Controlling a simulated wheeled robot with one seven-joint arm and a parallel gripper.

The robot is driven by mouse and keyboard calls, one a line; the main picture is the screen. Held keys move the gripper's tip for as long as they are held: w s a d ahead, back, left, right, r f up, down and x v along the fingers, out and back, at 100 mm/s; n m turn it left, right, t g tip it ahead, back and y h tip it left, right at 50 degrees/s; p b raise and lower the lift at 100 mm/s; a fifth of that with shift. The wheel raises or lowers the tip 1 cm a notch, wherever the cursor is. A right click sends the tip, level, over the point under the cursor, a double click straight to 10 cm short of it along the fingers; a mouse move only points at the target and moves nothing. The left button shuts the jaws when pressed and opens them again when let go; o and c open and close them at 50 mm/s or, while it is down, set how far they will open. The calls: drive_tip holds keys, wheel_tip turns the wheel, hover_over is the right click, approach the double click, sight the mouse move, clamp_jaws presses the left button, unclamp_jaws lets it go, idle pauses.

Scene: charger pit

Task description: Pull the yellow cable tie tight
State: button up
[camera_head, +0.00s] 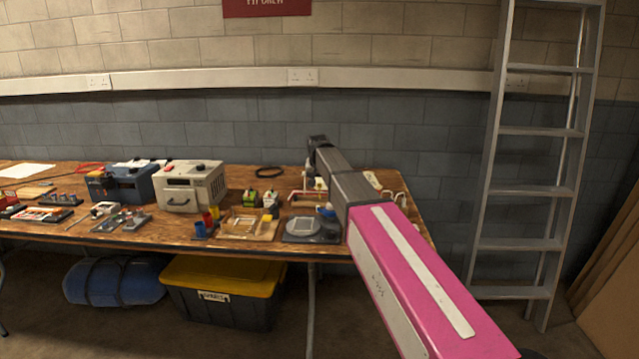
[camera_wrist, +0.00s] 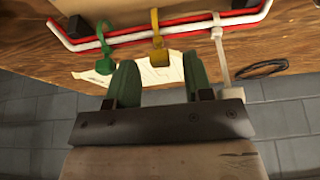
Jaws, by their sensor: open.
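The yellow cable tie (camera_wrist: 159,52) shows in the wrist view, looped at a red and a white cable, with its small block-like head hanging toward me. A green cable tie (camera_wrist: 104,50) is to its left and a white cable tie (camera_wrist: 221,60) to its right. My gripper (camera_wrist: 157,78) is open with green fingertips. The yellow tie lies between the two fingers in the picture, slightly beyond their tips; I cannot tell whether anything touches. Nothing is held. In the head view my arm hides most of this area at the table's right end.
The red cable (camera_wrist: 130,35) and white cable (camera_wrist: 90,44) run across the wooden table (camera_head: 140,235). A black ring (camera_wrist: 262,68) lies to the right. A white case (camera_head: 190,187), a blue case (camera_head: 125,184) and several small items stand to the left. A ladder (camera_head: 530,190) leans at the right.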

sight(319, 184)
drive_tip(key=shift+w+f, duration=0.1)
drive_tip(key=shift+f, duration=0.25)
drive_tip(key=shift+c, duration=0.3)
clamp_jaws()
drive_tip(key=shift+r, duration=2.3)
drive_tip(key=shift+o, duration=0.3)
unclamp_jaws()
drive_tip(key=shift+r, duration=0.1)
